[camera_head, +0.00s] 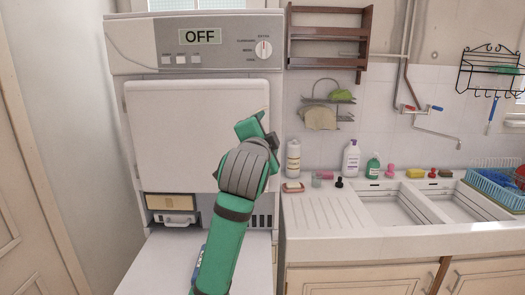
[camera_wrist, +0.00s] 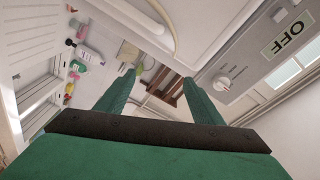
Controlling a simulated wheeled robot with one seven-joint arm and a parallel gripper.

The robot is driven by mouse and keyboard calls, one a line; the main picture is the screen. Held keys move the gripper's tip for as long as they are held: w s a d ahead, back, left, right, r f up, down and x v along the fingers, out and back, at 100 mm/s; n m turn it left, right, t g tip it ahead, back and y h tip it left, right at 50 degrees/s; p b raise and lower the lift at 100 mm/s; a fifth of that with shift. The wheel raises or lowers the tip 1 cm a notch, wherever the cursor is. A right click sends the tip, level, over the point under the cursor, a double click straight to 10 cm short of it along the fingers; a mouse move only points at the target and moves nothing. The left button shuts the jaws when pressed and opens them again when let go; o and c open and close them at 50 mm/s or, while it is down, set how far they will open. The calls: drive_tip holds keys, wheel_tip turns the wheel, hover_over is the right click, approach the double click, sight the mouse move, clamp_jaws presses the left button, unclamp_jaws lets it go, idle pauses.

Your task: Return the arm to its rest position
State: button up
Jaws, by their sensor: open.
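My green arm reaches up in front of the white machine (camera_head: 190,110) in the head view. My gripper is at its upper end, near the right edge of the machine's closed front; its fingertips are hard to make out there. In the wrist view, my gripper (camera_wrist: 160,84) has its two green fingers wide apart, with nothing between them. The machine's dial (camera_wrist: 222,83) and OFF display (camera_wrist: 288,38) also show there, to the right of the fingers.
A sink counter (camera_head: 315,215) with bottles, soap and small items stands right of the machine. A wooden shelf (camera_head: 330,38) and a wire rack (camera_head: 328,103) hang above it. A blue dish rack (camera_head: 495,190) is at the far right. A door (camera_head: 30,170) stands at the left.

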wheel_tip(320, 180, down, 14)
drive_tip(key=d+n, duration=0.1)
drive_tip(key=n, duration=0.2)
drive_tip(key=s+d+f+n, duration=0.15)
drive_tip(key=s+f, duration=0.35)
drive_tip(key=f, duration=0.6)
drive_tip(key=s+a+f+n+y, duration=0.1)
drive_tip(key=s+f+n, duration=0.3)
drive_tip(key=f, duration=0.6)
drive_tip(key=s+d+f+n, duration=0.1)
drive_tip(key=s+f+n, duration=0.1)
drive_tip(key=s+f, duration=0.7)
drive_tip(key=s+a+f+n+g+y, duration=0.1)
drive_tip(key=s+f+n, duration=0.1)
drive_tip(key=s+f, duration=0.55)
drive_tip(key=s+f+n+y, duration=0.1)
drive_tip(key=s+f, duration=0.4)
drive_tip(key=s, duration=0.6)
drive_tip(key=s+a+r+n+g, duration=0.1)
drive_tip(key=s+a, duration=0.1)
drive_tip(key=s, duration=1.9)
drive_tip(key=shift+s+a+r, duration=0.15)
drive_tip(key=shift+r, duration=0.05)
